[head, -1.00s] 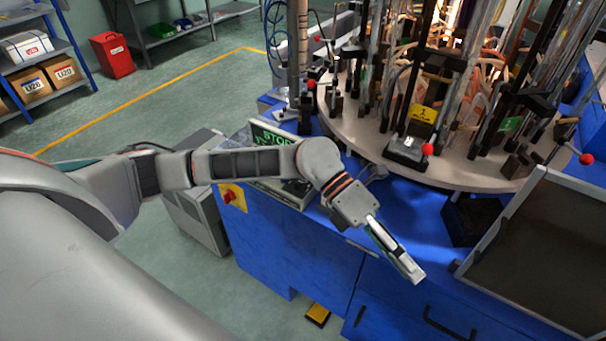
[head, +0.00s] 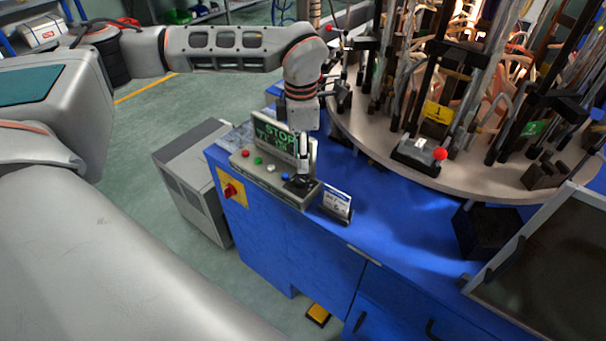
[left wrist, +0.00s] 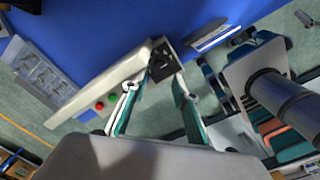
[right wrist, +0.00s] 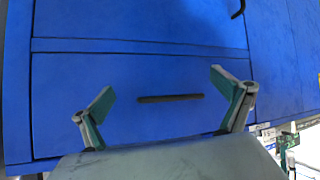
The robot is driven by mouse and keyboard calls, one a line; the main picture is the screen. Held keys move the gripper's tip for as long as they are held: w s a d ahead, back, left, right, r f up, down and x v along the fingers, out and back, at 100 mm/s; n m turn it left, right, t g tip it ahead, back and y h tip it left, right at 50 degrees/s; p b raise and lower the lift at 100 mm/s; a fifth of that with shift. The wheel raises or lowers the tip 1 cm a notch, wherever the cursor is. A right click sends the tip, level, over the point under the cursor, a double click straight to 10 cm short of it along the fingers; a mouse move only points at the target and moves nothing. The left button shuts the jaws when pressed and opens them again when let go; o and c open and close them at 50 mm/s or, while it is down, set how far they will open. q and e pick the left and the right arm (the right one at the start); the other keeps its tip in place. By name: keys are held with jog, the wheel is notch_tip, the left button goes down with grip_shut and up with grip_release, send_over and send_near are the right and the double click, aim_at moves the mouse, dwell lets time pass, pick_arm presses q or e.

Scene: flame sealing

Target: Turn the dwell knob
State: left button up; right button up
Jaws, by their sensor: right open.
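The dwell knob (head: 298,184) is a dark round knob at the right end of the control box (head: 262,178) on the blue bench. In the left wrist view the black knob (left wrist: 162,66) lies just beyond my fingertips. My left gripper (head: 303,160) points down over the knob in the head view. In the left wrist view its fingers (left wrist: 154,86) are apart, with nothing held between them. Whether a finger touches the knob I cannot tell. My right gripper (right wrist: 160,90) is open and empty in front of blue drawers, and is not seen in the head view.
A STOP display (head: 275,136) stands behind the box's coloured buttons. A small sign (head: 337,204) stands just right of the box. The round turntable (head: 375,143) with glassware and rods is behind. A dark tray (head: 545,260) is at the right.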

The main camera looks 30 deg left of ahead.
aim_at(300, 179)
pick_arm(q)
notch_tip(300, 179, down, 7)
jog(key=shift+s+a+r, duration=0.1)
jog(key=shift+c, duration=0.5)
grip_shut()
